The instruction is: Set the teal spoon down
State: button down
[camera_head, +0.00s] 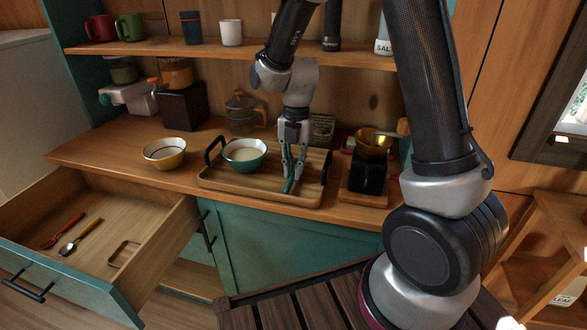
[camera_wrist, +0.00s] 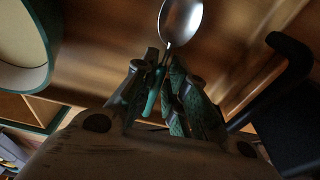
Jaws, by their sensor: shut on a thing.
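My gripper (camera_head: 292,170) is shut on the teal spoon (camera_head: 289,185) and is over the right half of the wooden tray (camera_head: 232,186). In the wrist view, the spoon's silver bowl (camera_wrist: 181,22) sticks out past my fingertips (camera_wrist: 164,72), and its teal handle shows between the fingers. In the head view, the teal handle points down near the tray floor; I cannot tell whether it touches. A teal bowl (camera_head: 244,163) with pale contents stands in the tray's left half, left of my gripper. It also shows in the wrist view (camera_wrist: 44,72).
The tray has black handles. The open drawer (camera_head: 65,275) holds a red fork (camera_head: 63,230) and a spoon (camera_head: 80,236). A shelf (camera_head: 220,49) with mugs runs above.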

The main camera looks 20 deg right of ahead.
jog(key=shift+f, duration=0.4)
jog(key=c, duration=1.5)
grip_release()
jog(key=shift+f, duration=0.1)
jog(key=shift+o, duration=0.2)
notch_tip(320, 180, up, 12)
jog(key=w+d, duration=0.1)
jog(key=shift+w, duration=0.25)
